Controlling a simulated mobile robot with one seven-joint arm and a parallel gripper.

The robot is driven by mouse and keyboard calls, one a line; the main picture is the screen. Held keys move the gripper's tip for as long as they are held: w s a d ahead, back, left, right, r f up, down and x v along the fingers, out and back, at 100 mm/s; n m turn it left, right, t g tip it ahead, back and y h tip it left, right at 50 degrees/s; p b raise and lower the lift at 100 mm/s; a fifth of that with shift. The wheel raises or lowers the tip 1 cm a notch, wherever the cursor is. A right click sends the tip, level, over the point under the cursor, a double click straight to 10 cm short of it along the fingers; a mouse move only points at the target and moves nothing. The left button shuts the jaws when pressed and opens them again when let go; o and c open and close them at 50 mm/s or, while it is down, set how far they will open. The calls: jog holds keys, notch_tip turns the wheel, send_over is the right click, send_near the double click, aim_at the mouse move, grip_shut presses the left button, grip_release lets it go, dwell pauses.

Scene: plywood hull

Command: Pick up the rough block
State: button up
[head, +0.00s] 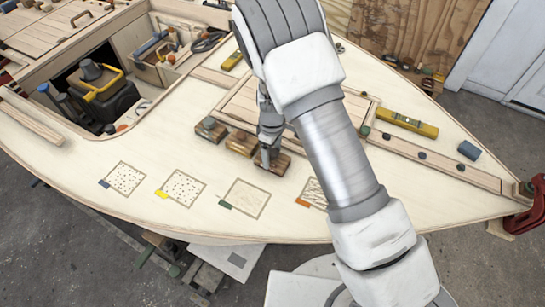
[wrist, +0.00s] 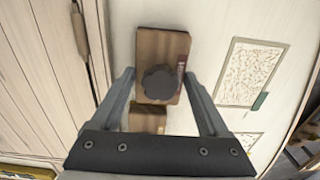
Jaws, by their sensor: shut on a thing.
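Three brown wooden blocks stand in a row on the pale deck in the head view: the left block (head: 210,130), the middle block (head: 240,143) and the right block (head: 279,164). My gripper (head: 268,158) points down at the right block. In the wrist view, my gripper (wrist: 160,80) has a finger at each side of this block (wrist: 160,45), which has a dark round knob (wrist: 160,83) on top and a small dark red mark on its edge. It is shut on it. Another block (wrist: 148,121) shows behind it. I cannot tell which grain is rough, or whether the held block is off the deck.
Speckled square patches (head: 125,179) with coloured tabs lie along the deck's near edge. A yellow level (head: 407,123) and a blue block (head: 468,150) lie to the right. A wooden rail (head: 430,157) edges the deck. A tool well (head: 100,90) opens at the left.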

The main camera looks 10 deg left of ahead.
aim_at(272, 152)
jog(key=shift+r, duration=0.55)
notch_tip(272, 152, up, 3)
jog(key=shift+s+d+r, duration=0.1)
jog(key=shift+s+r, duration=0.05)
jog(key=shift+r, duration=0.05)
jog(key=s+d+r+b, duration=0.1)
jog(key=s+d+r, duration=0.5)
jog(key=s+d, duration=0.1)
jog(key=shift+s+d+r, duration=0.15)
jog(key=shift+s+r, duration=0.1)
jog(key=shift+s, duration=0.6)
